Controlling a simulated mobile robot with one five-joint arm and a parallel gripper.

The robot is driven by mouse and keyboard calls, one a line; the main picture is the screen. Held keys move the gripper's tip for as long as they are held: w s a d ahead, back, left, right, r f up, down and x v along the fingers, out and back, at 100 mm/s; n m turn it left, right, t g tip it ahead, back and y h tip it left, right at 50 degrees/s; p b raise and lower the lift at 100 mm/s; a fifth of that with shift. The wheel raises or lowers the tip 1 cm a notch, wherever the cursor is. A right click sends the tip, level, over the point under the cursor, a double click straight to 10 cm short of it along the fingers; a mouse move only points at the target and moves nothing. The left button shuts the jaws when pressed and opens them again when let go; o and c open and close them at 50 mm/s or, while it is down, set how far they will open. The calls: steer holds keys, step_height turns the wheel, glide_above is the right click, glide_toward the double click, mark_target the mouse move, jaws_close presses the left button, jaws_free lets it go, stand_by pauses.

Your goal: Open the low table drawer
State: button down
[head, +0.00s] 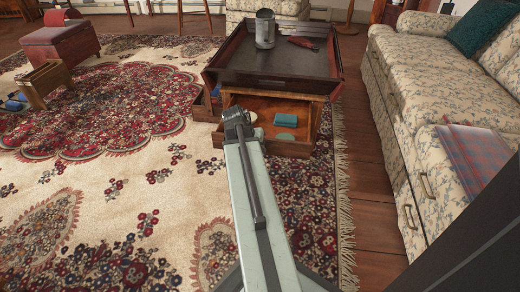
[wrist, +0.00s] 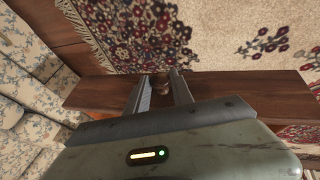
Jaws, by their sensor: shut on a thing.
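The low table (head: 275,65) has a dark tray-like top and stands on the rug. Its wooden drawer (head: 292,149) sticks out toward me, with its inside in view. In it lie a teal box (head: 285,120), a teal round thing (head: 285,137) and a whitish round thing (head: 251,117). My gripper (head: 238,122) is at the drawer's front, on its left part. In the wrist view, my gripper's fingers (wrist: 160,88) are shut on a small dark knob (wrist: 160,81) at the wooden drawer front (wrist: 235,95). The knob is hidden in the head view.
A metal can (head: 265,29) and a red thing (head: 303,42) are on the table top. A floral sofa (head: 440,75) stands at the right, beyond a strip of wood floor. A wooden box (head: 45,82) and a red-topped stool (head: 62,43) are at the left. Open rug (head: 120,185) lies in front.

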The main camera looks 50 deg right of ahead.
steer(key=c, duration=1.1)
jaws_free()
steer(key=shift+r, duration=0.1)
steer(key=p+v, duration=0.7)
steer(key=shift+r, duration=0.3)
steer(key=shift+a, duration=0.1)
